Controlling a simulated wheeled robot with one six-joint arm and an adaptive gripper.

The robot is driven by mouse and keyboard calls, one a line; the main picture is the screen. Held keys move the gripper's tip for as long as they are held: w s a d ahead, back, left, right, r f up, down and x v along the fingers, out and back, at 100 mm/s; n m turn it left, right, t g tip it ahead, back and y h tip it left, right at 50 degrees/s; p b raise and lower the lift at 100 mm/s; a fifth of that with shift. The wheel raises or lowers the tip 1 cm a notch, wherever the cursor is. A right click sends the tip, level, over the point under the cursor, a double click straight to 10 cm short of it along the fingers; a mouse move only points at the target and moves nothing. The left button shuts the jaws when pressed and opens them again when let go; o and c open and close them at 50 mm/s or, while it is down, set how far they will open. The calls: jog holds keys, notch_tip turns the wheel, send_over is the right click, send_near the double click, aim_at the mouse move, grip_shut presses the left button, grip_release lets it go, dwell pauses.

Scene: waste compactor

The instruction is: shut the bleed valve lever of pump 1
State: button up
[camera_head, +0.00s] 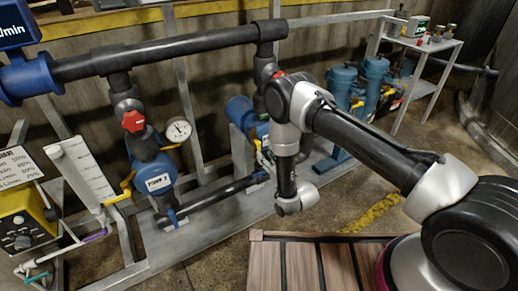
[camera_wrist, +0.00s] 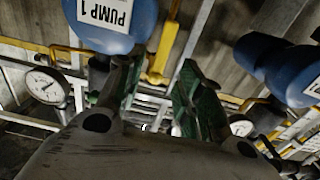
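Pump 1 (camera_head: 155,178) is a blue pump with a white label, at left centre in the head view. It also shows at the top of the wrist view (camera_wrist: 112,35). A yellow lever (camera_wrist: 163,55) beside pump 1 appears in the gap between my fingers in the wrist view; I cannot tell its distance or whether it is the bleed valve lever. My gripper (camera_wrist: 160,82) is open, with green-padded fingers apart and nothing held. In the head view my gripper is not clearly visible. Another yellow handle (camera_head: 122,195) sits left of pump 1.
A pressure gauge (camera_head: 179,130) and a red valve handle (camera_head: 133,121) are close to pump 1. A dark pipe (camera_head: 170,50) runs above. A second blue pump (camera_head: 240,110) stands to the right, and a metal shelf (camera_head: 420,45) is at the back right.

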aim_at(259, 149)
jog(key=x, duration=0.6)
grip_shut()
